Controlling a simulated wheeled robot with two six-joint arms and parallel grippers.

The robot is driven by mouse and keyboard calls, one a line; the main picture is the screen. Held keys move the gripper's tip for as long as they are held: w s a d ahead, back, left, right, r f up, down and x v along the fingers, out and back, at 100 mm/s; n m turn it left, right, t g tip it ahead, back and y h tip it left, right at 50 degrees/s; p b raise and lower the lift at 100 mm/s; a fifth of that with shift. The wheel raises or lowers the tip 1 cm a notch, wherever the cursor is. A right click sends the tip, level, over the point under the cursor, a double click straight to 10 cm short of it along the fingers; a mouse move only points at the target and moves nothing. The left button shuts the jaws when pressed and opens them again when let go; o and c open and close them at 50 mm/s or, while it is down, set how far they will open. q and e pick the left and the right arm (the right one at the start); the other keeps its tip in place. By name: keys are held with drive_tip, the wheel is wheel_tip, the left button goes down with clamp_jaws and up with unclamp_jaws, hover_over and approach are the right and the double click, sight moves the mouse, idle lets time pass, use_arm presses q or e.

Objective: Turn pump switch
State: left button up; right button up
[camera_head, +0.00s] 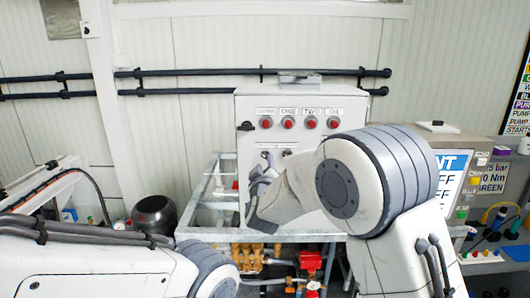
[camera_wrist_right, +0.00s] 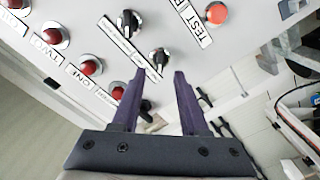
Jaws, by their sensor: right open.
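The white pump control box (camera_head: 246,140) stands at the centre of the head view, with a row of red lamps and black switches below them. My right gripper (camera_head: 264,183) is at the box's front, low on the left, partly hidden by my own arm. In the right wrist view the open right gripper (camera_wrist_right: 159,73) has two purple fingers pointing at the panel. One black switch (camera_wrist_right: 159,57) lies just beyond and between the fingertips; contact cannot be told. Another black switch (camera_wrist_right: 131,22) lies farther off. Nothing is held. My left gripper is out of view.
An orange-red TEST button (camera_wrist_right: 216,14) and red lamps (camera_wrist_right: 91,68) sit near the switches. A metal frame (camera_head: 195,234) with red and brass fittings stands below the box. A dark round vessel (camera_head: 155,214) is to the left. Signs and a cluttered bench are at right.

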sight(265, 157)
drive_tip(key=w+p, duration=0.1)
drive_tip(key=w, duration=0.3)
drive_tip(key=shift+r, duration=0.1)
drive_tip(key=shift+w+p, duration=0.35)
drive_tip(key=shift+c, duration=0.3)
clamp_jaws()
